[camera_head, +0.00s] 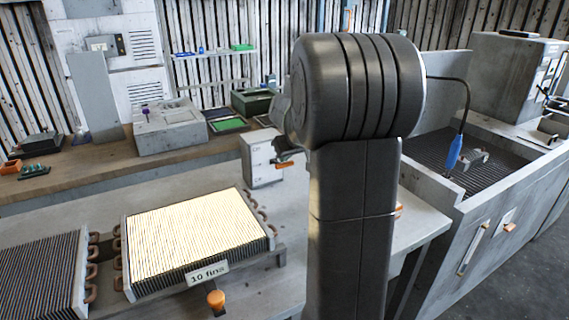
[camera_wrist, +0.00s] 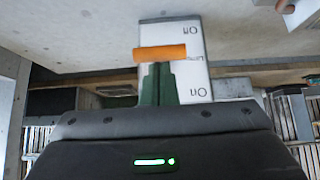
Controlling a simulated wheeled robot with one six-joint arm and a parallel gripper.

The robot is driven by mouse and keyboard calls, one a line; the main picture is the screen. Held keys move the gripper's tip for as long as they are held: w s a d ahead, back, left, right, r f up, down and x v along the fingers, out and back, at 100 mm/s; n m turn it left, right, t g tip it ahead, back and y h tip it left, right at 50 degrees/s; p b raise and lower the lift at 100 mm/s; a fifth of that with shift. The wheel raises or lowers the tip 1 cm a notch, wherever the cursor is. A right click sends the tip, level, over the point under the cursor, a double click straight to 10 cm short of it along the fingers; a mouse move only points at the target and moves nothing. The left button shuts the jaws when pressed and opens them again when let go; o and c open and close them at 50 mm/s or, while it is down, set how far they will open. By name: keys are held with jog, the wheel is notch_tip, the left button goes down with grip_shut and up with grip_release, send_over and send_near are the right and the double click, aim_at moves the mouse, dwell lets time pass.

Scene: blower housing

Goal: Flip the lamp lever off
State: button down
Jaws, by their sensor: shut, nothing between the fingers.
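The lamp switch is a white box (camera_head: 262,158) on the grey bench, left of my arm in the head view. In the wrist view the box's white face (camera_wrist: 172,35) carries upside-down labels, "Off" at the top and "On" at the bottom. An orange lever bar (camera_wrist: 160,52) lies across this face, level with the middle label; its exact setting is unclear. It also shows as an orange bar (camera_head: 284,165) in the head view. My gripper (camera_wrist: 158,70) is shut and empty, its dark green fingertips just below the bar; I cannot tell whether they touch.
A finned block (camera_head: 195,232) tagged "10 fins" glows brightly on the bench, with a darker finned block (camera_head: 40,275) to its left. A grey machine (camera_head: 170,128) stands on the wooden counter behind. A walled basin (camera_head: 480,160) is to the right.

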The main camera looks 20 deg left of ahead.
jog(key=f+t+y+b, duration=0.1)
jog(key=f+b, duration=0.1)
jog(key=b, duration=0.5)
jog(key=s+d+f+t+y+b, duration=0.1)
jog(key=f+b, duration=0.1)
jog(key=b, duration=0.6)
jog(key=f+t+y+b, duration=0.1)
jog(key=f+y+b, duration=0.1)
jog(key=b, duration=0.6)
jog(key=shift+s+d+f+t, duration=0.25)
jog(key=shift+d+f+t, duration=0.05)
jog(key=shift+f+b, duration=1.1)
jog(key=shift+b, duration=0.65)
jog(key=shift+f, duration=0.2)
jog(key=p+v, duration=0.3)
jog(key=v, duration=0.9)
